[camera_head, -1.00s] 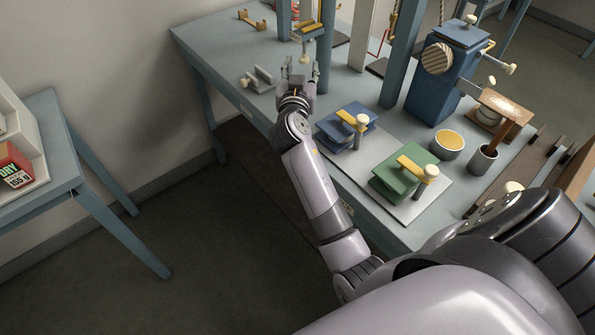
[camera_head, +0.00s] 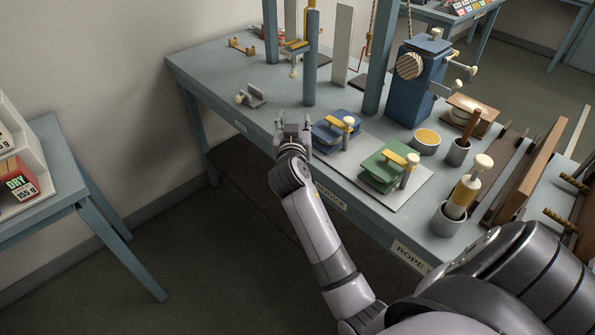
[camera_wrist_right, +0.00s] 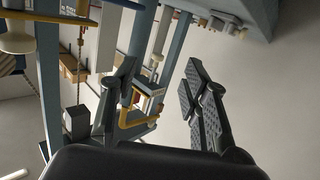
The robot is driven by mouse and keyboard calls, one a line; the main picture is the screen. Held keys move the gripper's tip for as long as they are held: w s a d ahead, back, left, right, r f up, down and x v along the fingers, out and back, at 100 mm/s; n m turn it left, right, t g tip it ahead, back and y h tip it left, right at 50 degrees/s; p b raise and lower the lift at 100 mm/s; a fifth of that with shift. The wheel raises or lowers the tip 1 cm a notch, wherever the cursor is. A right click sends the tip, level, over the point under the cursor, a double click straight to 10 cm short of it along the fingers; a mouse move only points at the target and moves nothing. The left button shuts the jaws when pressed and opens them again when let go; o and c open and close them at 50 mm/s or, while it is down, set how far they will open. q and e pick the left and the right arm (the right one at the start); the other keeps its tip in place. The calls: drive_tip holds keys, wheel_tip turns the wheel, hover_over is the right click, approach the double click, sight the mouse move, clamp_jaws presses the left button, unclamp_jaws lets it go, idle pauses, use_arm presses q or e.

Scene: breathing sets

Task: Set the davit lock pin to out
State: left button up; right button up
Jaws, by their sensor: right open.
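A blue post (camera_head: 310,65) stands on the blue-grey bench (camera_head: 215,72). Beside it is a yellow-and-blue bracket (camera_head: 295,45) with a pale-knobbed pin (camera_head: 293,71) pointing down. I cannot tell for sure that this is the davit lock pin, or how far it sits in or out. The bracket also shows between my fingers, farther off, in the wrist view (camera_wrist_right: 147,105). My right gripper (camera_head: 293,124) is open and empty at the bench's front edge, nearer me than the post and not touching it. It also shows in the wrist view (camera_wrist_right: 160,75). My left gripper is out of view.
A small grey clamp (camera_head: 252,97) lies left of my gripper. Blue (camera_head: 333,132) and green (camera_head: 385,168) blocks with knobs sit close on its right. A blue winch-like housing (camera_head: 412,90) and a yellow-filled bowl (camera_head: 426,141) stand farther right.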

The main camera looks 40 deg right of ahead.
drive_tip(key=s+a+f+n+g+y, duration=0.2)
drive_tip(key=s+a+f, duration=0.2)
drive_tip(key=s+f, duration=0.3)
wheel_tip(320, 180, down, 2)
drive_tip(key=shift+y, duration=0.4)
drive_tip(key=shift+a, duration=0.1)
